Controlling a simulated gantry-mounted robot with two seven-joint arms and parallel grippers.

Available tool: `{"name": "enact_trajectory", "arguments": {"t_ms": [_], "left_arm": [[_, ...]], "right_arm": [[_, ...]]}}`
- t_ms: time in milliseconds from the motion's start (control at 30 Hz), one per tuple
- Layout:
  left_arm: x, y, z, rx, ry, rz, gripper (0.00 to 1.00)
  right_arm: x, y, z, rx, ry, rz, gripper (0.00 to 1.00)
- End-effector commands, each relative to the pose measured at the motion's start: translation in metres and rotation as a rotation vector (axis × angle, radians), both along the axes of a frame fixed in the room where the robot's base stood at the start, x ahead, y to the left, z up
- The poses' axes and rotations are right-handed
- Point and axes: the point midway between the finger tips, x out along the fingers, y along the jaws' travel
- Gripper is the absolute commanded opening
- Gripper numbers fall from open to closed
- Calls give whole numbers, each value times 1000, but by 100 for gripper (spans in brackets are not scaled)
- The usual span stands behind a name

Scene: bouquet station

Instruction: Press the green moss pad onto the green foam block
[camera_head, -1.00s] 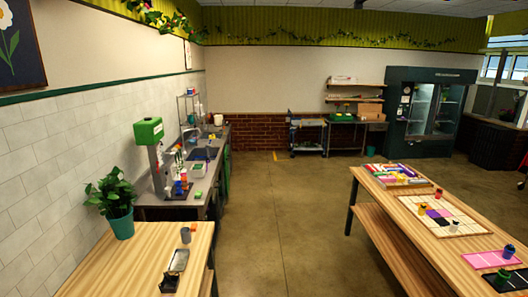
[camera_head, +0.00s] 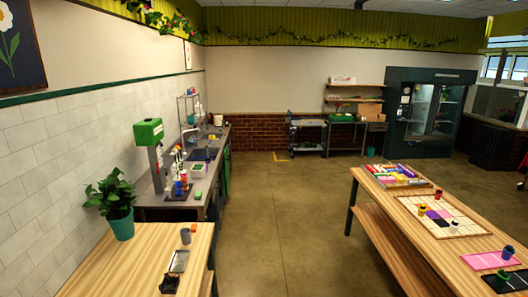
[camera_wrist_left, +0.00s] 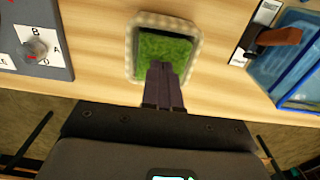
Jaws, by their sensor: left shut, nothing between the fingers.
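The green moss pad (camera_wrist_left: 165,53), with a rough mossy surface, lies inside a pale, rounded-corner tray (camera_wrist_left: 131,45) on a wooden surface in the left wrist view. My left gripper (camera_wrist_left: 158,68) is shut and empty. Its dark fingertips overlap the lower middle of the green surface in the picture. I cannot tell whether they touch it. The fingers hide part of the pad and the tray's near edge. I cannot make out a separate green foam block under the pad. Neither gripper shows in the head view.
In the left wrist view, a grey panel with a knob (camera_wrist_left: 36,48) is at left and a blue clear-sided bin (camera_wrist_left: 283,65) at right. In the head view, a wooden table (camera_head: 118,262) holds a potted plant (camera_head: 116,205); the middle floor is clear.

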Motion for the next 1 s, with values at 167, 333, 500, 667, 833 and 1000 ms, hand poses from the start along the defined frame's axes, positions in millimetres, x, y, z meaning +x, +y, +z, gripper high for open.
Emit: {"name": "enact_trajectory", "arguments": {"t_ms": [167,333,500,667,833,1000], "left_arm": [[1,0,13,-1,-2,-1,0],[1,0,22,-1,-2,-1,0],[1,0,31,-1,-2,-1,0],[1,0,39,-1,-3,-1,0],[1,0,47,-1,-3,-1,0],[1,0,55,-1,-3,-1,0]], "right_arm": [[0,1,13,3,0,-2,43],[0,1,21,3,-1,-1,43],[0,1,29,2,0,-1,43],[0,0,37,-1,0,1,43],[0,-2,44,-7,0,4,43],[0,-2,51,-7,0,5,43]]}}
